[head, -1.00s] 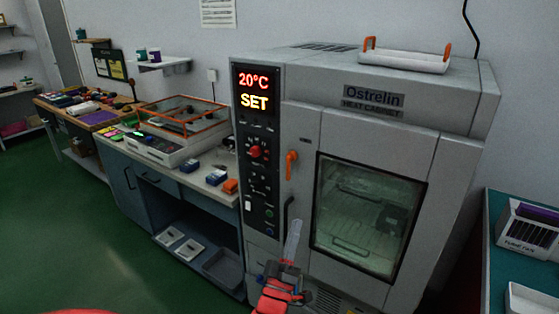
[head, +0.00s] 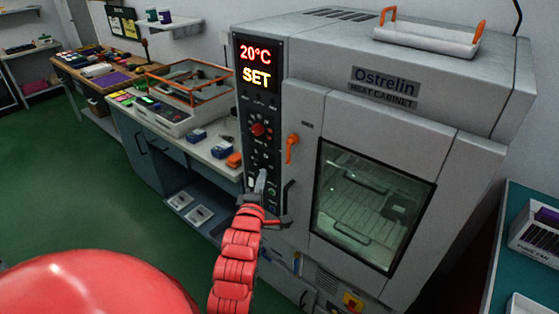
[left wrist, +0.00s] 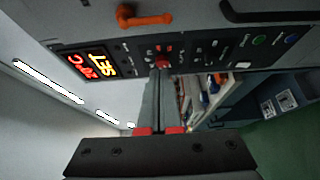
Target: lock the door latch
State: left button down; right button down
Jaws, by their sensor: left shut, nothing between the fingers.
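The orange door latch (head: 291,148) is on the left edge of the grey heat cabinet's door (head: 372,128). Its lever points down in the head view; it also shows at the top of the left wrist view (left wrist: 145,18). The door is closed, with its dark handle (head: 288,197) below the latch. My left gripper (head: 261,180) is shut and empty, in front of the lower control panel, below and left of the latch and apart from it. In the left wrist view its fingertips (left wrist: 161,68) overlap the panel near the red knob (left wrist: 160,60).
The control panel (head: 250,141) displays 20°C and SET. A tray with orange handles (head: 427,40) lies on top of the cabinet. A bench (head: 222,164) with small boxes stands close on the left, a teal table (head: 517,255) on the right. Green floor lies open at left.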

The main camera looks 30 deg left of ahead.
pick_arm(q)
jog(key=w+p, duration=0.5)
jog(key=w, duration=0.4)
jog(key=shift+w+a+p, duration=0.15)
jog(key=shift+w+p, duration=0.15)
dwell(0.3)
